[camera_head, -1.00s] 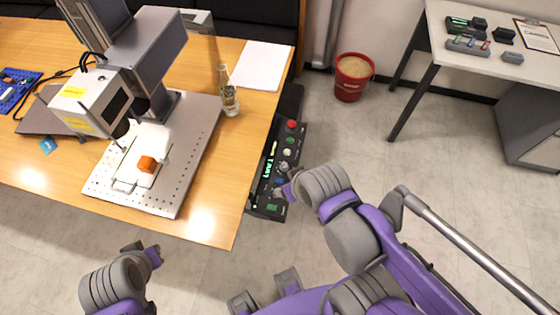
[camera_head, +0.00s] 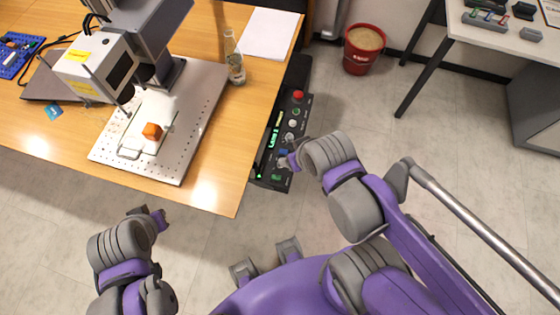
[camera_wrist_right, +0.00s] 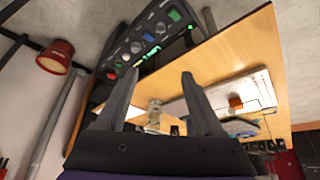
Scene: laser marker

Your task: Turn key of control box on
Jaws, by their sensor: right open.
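The control box (camera_head: 270,170) is a black unit beside the right edge of the wooden table. Its panel carries a red button, several round knobs and buttons, and a lit green display. It also shows in the right wrist view (camera_wrist_right: 120,61), at the upper left. I cannot make out which control is the key. My right gripper (camera_head: 286,162) is at the near end of the panel. In the right wrist view its two fingers (camera_wrist_right: 155,85) are apart with nothing between them. My left gripper (camera_head: 156,216) is off the table's near edge; its jaws are too small to judge.
The wooden table (camera_head: 215,185) holds a laser marker (camera_head: 100,65) with a perforated plate (camera_head: 175,165), an orange block (camera_head: 152,131) and a glass bottle (camera_head: 235,65). A red bucket (camera_head: 362,50) stands on the floor. A second table (camera_head: 480,28) is at the upper right.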

